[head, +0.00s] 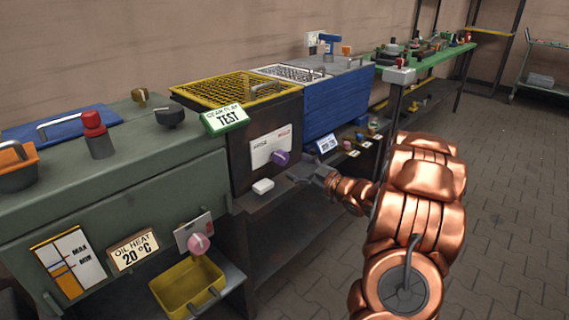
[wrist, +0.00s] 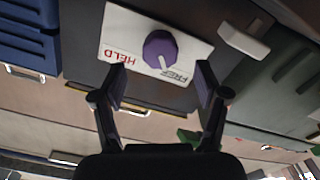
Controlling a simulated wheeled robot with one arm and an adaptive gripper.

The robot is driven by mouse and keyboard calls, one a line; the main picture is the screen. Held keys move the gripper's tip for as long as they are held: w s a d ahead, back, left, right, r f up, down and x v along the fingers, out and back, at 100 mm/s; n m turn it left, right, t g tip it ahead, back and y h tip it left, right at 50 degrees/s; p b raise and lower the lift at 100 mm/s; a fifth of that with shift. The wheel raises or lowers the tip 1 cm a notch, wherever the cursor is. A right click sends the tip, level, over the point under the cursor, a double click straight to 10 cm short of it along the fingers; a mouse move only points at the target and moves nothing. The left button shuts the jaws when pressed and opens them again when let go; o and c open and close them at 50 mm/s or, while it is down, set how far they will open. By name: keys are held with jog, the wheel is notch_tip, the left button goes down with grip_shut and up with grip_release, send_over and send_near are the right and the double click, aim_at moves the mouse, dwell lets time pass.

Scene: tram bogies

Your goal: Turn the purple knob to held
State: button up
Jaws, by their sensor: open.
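The purple knob (head: 281,158) sits on a white label plate (head: 268,146) on the dark front of the unit with the yellow mesh top. In the wrist view the purple knob (wrist: 160,48) is on its plate (wrist: 190,45), seen upside down, with red HELD at the left and dark FREE at the lower right. A pale pointer mark on the knob points down, nearer to FREE. My gripper (head: 308,172) is in front of the unit, right of the knob in the head view. In the wrist view my gripper (wrist: 161,82) is open and empty, its fingers apart and short of the knob.
A white handle-like block (head: 263,186) juts out just below the plate. A pink knob (head: 198,243) and a yellow bin (head: 188,285) are lower left. Small knobs (head: 360,137) line the unit at right. The paved floor at right is clear.

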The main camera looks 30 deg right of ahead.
aim_at(285, 160)
jog(key=shift+b+x, duration=0.45)
jog(key=shift+x, duration=2.7)
jog(key=c, duration=1.2)
